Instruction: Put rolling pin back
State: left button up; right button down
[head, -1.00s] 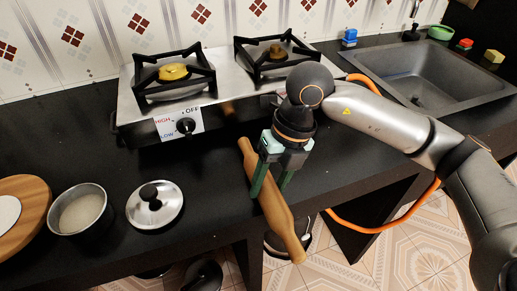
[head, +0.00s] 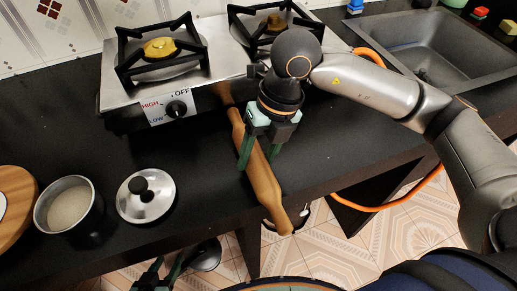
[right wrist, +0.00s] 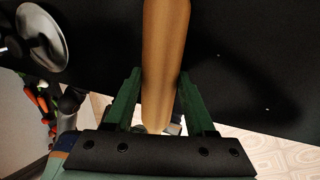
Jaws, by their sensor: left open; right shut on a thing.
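The wooden rolling pin (head: 262,185) slants across the black counter in front of the stove, with its near handle out past the front edge. My right gripper (head: 257,160) is shut on it around the middle from above. I cannot tell whether the pin rests on the counter or is slightly raised. In the right wrist view the pin (right wrist: 163,60) runs between the two green fingers (right wrist: 160,98). My left gripper (head: 165,272) is open and empty at the bottom edge of the head view, low in front of the counter and partly cut off.
A stove (head: 215,55) stands behind the pin, with a sink (head: 440,42) at the right. A metal lid (head: 146,196), a pot (head: 69,206) and a round wooden board (head: 15,200) are to the left. The counter between lid and pin is clear.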

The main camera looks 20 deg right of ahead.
jog(key=shift+f, duration=0.1)
jog(key=c, duration=0.7)
grip_release()
jog(key=shift+f, duration=0.1)
jog(key=o, duration=0.5)
jog(key=shift+c, duration=0.2)
jog(key=shift+r, duration=0.3)
jog(key=p+v, duration=0.1)
jog(key=v, duration=1.1)
jog(key=shift+p, duration=0.4)
jog(key=shift+f, duration=0.1)
